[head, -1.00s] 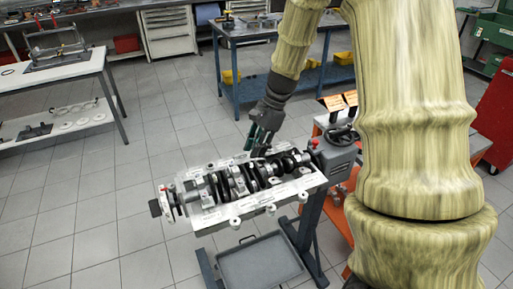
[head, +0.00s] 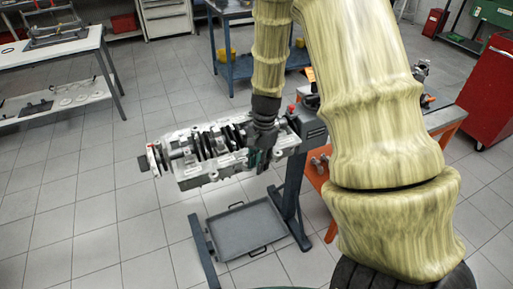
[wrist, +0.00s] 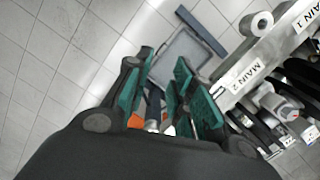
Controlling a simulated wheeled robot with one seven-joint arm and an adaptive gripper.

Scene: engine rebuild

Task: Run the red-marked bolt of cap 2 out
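The engine block (head: 190,182) is mounted on a stand with its crankshaft (head: 207,142) and caps facing up. In the wrist view, its edge (wrist: 228,98) carries the labels MAIN 2 (wrist: 240,77) and MAIN 1 (wrist: 306,17). A grey metal part (wrist: 285,107), perhaps cap 2, sits beside the MAIN 2 label. I cannot make out the red-marked bolt clearly. My gripper (wrist: 160,84) is open, with green pads apart and no bolt seen between them. In the head view my gripper (head: 258,158) points down at the block's near right side, hiding part of it.
A grey drip tray (head: 250,232) lies low under the block, between the stand's dark legs (head: 293,205). An orange-edged bench (head: 318,175) stands close on the right. A white table (head: 60,55) is at the far left. The floor on the left is clear.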

